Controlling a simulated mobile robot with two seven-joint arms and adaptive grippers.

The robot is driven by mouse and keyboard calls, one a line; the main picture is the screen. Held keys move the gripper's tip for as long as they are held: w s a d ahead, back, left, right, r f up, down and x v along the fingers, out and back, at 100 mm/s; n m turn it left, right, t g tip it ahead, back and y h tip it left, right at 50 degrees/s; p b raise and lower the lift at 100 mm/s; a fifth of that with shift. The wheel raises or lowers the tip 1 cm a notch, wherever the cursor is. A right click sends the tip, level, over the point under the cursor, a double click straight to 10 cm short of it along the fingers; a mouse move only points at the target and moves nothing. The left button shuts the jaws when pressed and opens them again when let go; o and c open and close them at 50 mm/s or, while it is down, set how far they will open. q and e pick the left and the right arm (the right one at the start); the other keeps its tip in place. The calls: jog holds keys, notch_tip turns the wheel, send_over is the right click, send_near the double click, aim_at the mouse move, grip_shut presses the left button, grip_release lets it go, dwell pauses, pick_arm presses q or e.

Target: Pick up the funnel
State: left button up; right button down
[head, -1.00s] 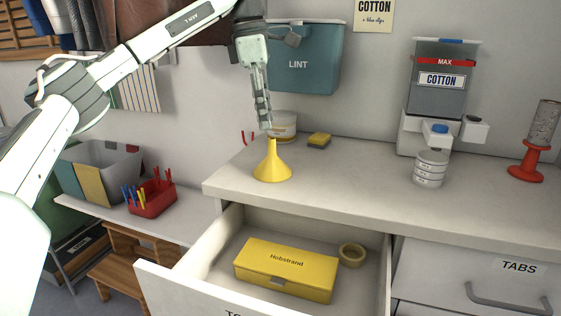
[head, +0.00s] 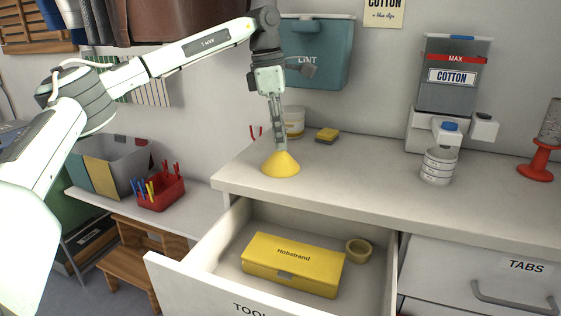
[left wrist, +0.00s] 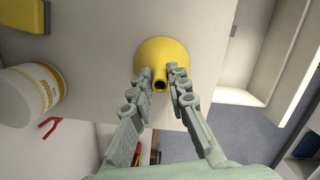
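The yellow funnel (head: 281,164) stands wide end down on the counter (head: 370,183), near its left front edge. My left gripper (head: 279,146) points down over it, with the fingers at the spout and hiding it in the head view. In the left wrist view the funnel (left wrist: 164,54) shows its spout between the two fingertips (left wrist: 160,76). The fingers are apart, with a narrow gap beside the spout, so the gripper looks open. My right gripper is not in view.
A white tub (head: 294,122) and a yellow sponge (head: 326,135) stand behind the funnel. Below is an open drawer (head: 225,262) with a yellow box (head: 292,262) and a tape roll (head: 358,251). A cotton dispenser (head: 446,92) stands right. The counter's middle is clear.

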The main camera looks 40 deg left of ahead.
pick_arm(q)
grip_shut()
jog(key=shift+r, duration=0.1)
